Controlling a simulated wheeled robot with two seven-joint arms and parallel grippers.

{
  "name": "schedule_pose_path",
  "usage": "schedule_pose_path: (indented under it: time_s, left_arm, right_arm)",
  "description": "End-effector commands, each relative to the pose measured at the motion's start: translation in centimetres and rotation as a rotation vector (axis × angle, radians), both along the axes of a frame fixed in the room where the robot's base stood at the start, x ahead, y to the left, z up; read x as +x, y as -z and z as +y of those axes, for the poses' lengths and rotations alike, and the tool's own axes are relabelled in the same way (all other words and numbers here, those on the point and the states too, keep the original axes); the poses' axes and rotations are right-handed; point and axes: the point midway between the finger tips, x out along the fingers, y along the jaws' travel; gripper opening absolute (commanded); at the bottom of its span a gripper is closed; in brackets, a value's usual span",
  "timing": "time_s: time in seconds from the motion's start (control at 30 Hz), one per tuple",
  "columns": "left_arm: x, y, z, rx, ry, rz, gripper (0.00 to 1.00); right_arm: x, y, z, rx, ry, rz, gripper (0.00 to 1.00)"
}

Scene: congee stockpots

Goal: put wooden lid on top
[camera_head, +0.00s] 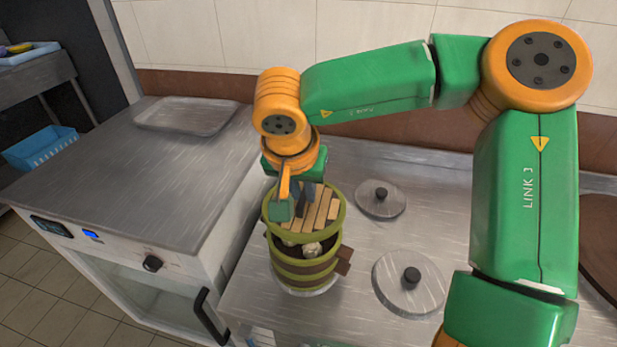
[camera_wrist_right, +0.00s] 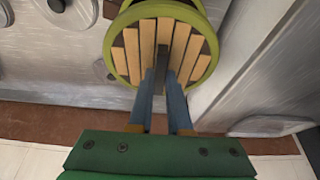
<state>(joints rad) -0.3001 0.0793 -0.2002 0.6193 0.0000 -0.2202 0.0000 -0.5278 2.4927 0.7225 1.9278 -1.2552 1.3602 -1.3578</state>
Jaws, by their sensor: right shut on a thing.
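The wooden lid (camera_head: 322,214) is round, with pale slats and an olive-green rim. It is tilted above the wooden bucket (camera_head: 303,272), which has dark brown staves and green bands. Pale round pieces (camera_head: 312,249) show in the bucket's open mouth. My right gripper (camera_head: 302,198) is shut on the lid's handle. In the right wrist view the lid (camera_wrist_right: 131,48) is beyond the fingers (camera_wrist_right: 165,85), which pinch its dark upright handle (camera_wrist_right: 161,62). The lid's near rim appears apart from the bucket's mouth. My left gripper is not in view.
Two round metal lids with black knobs, one behind (camera_head: 383,199) and one in front (camera_head: 410,284), lie on the steel counter right of the bucket. A steel cabinet (camera_head: 150,170) with a shallow tray (camera_head: 187,116) stands to the left. A blue basket (camera_head: 45,148) is farther left.

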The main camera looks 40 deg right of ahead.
Motion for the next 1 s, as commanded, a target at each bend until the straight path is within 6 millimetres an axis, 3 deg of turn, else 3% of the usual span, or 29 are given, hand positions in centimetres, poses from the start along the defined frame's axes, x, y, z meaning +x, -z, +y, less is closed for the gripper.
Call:
schedule_pose_path:
  time_s: [0.2, 0.33, 1.0]
  left_arm:
    - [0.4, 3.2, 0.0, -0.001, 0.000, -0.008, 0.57]
    - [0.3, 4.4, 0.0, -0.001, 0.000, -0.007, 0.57]
    - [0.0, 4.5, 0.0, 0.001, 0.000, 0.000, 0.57]
  right_arm:
    - [0.0, 3.6, 0.0, 0.001, 0.001, 0.002, 0.00]
    - [0.0, 5.0, 0.0, 0.002, 0.001, 0.000, 0.00]
    - [0.0, 5.0, 0.0, 0.000, 0.001, 0.000, 0.00]
